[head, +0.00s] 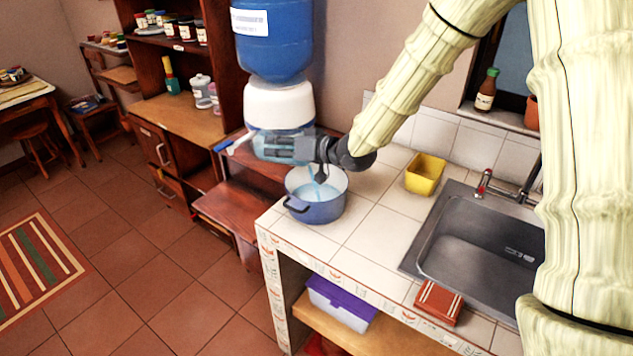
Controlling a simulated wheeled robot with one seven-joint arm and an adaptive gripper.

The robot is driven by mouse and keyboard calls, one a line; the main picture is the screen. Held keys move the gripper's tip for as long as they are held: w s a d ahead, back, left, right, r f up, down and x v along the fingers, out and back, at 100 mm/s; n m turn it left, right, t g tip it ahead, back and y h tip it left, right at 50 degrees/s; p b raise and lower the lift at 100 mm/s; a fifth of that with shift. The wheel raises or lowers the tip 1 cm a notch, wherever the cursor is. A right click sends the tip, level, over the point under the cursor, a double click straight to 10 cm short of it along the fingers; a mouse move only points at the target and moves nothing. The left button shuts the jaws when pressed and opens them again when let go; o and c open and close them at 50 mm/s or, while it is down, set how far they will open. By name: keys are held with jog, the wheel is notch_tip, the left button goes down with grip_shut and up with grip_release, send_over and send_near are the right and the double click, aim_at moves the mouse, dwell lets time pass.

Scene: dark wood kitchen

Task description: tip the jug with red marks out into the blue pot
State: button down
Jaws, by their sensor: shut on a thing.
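The blue pot (316,211) stands upright on the tiled counter near its left corner, with pale blue liquid inside. My gripper (308,151) is shut on a clear jug (279,147) above the pot's left rim. The jug is tilted onto its side and looks bluish. A thin pale blue stream shows between the jug and the liquid in the pot. The jug's red marks cannot be made out at this size, and my dark fingers hide part of it.
A water dispenser with a blue bottle (270,45) stands close behind the jug. A red-brown block (438,302) lies at the counter's front edge. Counter tiles between pot and sink are clear.

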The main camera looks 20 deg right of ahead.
jog(key=shift+s+d+f+t+y+b, duration=0.25)
jog(key=shift+s+d+b, duration=0.15)
jog(key=shift+b, duration=0.35)
jog(key=shift+s+d+f+t+y+b, duration=0.15)
jog(key=shift+s+d+t+b, duration=0.25)
jog(key=shift+b, duration=0.3)
dwell(0.9)
